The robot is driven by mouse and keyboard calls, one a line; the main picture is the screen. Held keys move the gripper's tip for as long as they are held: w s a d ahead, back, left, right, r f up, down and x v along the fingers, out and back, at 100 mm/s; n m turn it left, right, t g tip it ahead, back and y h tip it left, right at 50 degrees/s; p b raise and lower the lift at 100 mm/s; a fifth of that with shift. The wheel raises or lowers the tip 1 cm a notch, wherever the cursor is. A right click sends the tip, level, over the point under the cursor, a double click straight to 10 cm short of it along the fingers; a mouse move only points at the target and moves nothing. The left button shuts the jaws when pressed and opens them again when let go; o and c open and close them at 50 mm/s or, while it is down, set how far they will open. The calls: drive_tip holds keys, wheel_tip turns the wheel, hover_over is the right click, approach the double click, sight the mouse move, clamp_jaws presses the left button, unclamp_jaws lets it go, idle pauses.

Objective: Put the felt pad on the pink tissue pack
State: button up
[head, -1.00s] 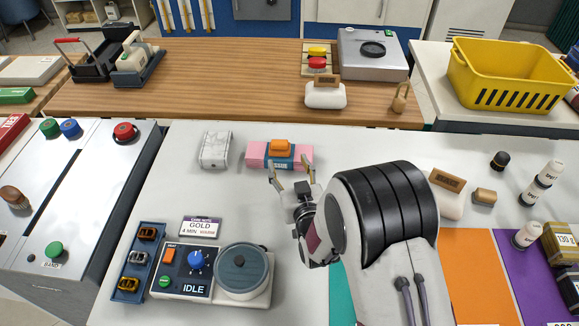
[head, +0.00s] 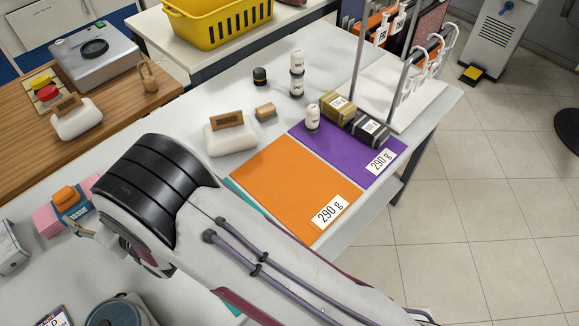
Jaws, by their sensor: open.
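The pink tissue pack (head: 46,220) with a blue label band lies on the white counter at the left of the head view. A small orange block (head: 66,195), which looks like the felt pad, rests on top of the pack's band. My gripper (head: 88,226) is just in front of and to the right of the pack, with its jaws open and empty. It looks apart from the orange block. My own arm hides part of the gripper and the counter behind it.
Orange (head: 285,190) and purple (head: 345,150) mats lie there. A yellow basket (head: 217,25) stands behind. A round-lidded device (head: 118,312) is at bottom left.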

drive_tip(key=w+d+r+m+t+h, duration=0.2)
drive_tip(key=w+d+r+m+h, duration=0.15)
drive_tip(key=w+d+r, duration=0.9)
drive_tip(key=w+d+r+m+h, duration=0.1)
drive_tip(key=d+r+h, duration=0.15)
drive_tip(key=d, duration=0.85)
drive_tip(key=w+d+r+m+h, duration=0.2)
drive_tip(key=d+r, duration=0.2)
drive_tip(key=d, duration=0.7)
drive_tip(key=s+d+r+m+h, duration=0.1)
drive_tip(key=s+d, duration=0.2)
drive_tip(key=d, duration=0.3)
drive_tip(key=s+d+r+m+g+h, duration=0.1)
drive_tip(key=s+d+h, duration=0.15)
drive_tip(key=d, duration=0.35)
drive_tip(key=s+d+r+m, duration=0.1)
drive_tip(key=s+d+r, duration=0.15)
drive_tip(key=d, duration=0.35)
drive_tip(key=s+d+f+m+g+h, duration=0.1)
drive_tip(key=s+d, duration=0.5)
drive_tip(key=s, duration=0.3)
drive_tip(key=s+d+f+m+g+h, duration=0.1)
drive_tip(key=s+d+m+h, duration=0.1)
drive_tip(key=s+d, duration=0.4)
drive_tip(key=s, duration=0.3)
drive_tip(key=shift+s+g, duration=0.4)
